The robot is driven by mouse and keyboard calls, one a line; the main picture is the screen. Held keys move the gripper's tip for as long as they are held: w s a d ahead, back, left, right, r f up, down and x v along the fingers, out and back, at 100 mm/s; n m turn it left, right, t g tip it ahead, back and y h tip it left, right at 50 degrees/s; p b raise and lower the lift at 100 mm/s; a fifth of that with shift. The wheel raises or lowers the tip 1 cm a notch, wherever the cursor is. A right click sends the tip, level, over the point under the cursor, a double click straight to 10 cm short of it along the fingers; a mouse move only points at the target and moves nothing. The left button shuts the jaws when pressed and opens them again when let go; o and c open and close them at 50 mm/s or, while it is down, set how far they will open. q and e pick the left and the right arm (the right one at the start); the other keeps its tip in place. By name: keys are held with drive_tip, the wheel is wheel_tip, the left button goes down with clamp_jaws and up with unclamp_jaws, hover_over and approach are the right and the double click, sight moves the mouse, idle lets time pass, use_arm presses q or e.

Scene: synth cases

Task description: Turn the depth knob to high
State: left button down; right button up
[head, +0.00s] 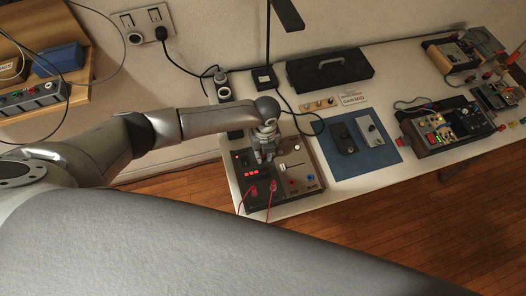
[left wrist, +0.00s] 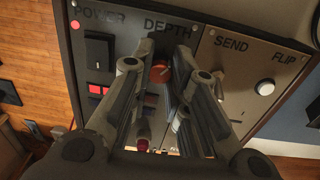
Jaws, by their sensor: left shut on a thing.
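In the head view my left gripper (head: 265,154) reaches down onto the synth case (head: 312,178) at the table's left end and hides the knob. My right gripper is not in view.
A black power switch (left wrist: 99,50) is left of the knob. A white FLIP button (left wrist: 265,87) is on the lighter half at right. Red plugs (head: 272,187) with leads stand at the case's front. A blue mat (head: 362,158) with two small boxes lies to the right.

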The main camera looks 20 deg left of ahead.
use_arm(q)
drive_tip(key=m, duration=0.3)
drive_tip(key=shift+m+b, duration=0.35)
drive_tip(key=shift+m, duration=0.05)
drive_tip(key=m, duration=0.3)
drive_tip(key=shift+f+m+b, duration=0.1)
drive_tip(key=shift+m+b, duration=0.2)
drive_tip(key=shift+b, duration=0.05)
drive_tip(key=m+b, duration=0.1)
drive_tip(key=m, duration=0.5)
drive_tip(key=shift+b, duration=0.3)
drive_tip(key=shift+f+m+b, duration=0.1)
drive_tip(key=shift+m+b, duration=0.55)
drive_tip(key=shift+m, duration=0.45)
drive_tip(key=m+b, duration=0.2)
drive_tip(key=b, duration=0.1)
drive_tip(key=shift+t+b, duration=0.3)
drive_tip(key=shift+b, duration=0.1)
drive_tip(key=shift+m+b, duration=0.9)
drive_tip(key=shift+b, duration=0.3)
drive_tip(key=shift+r, duration=0.2)
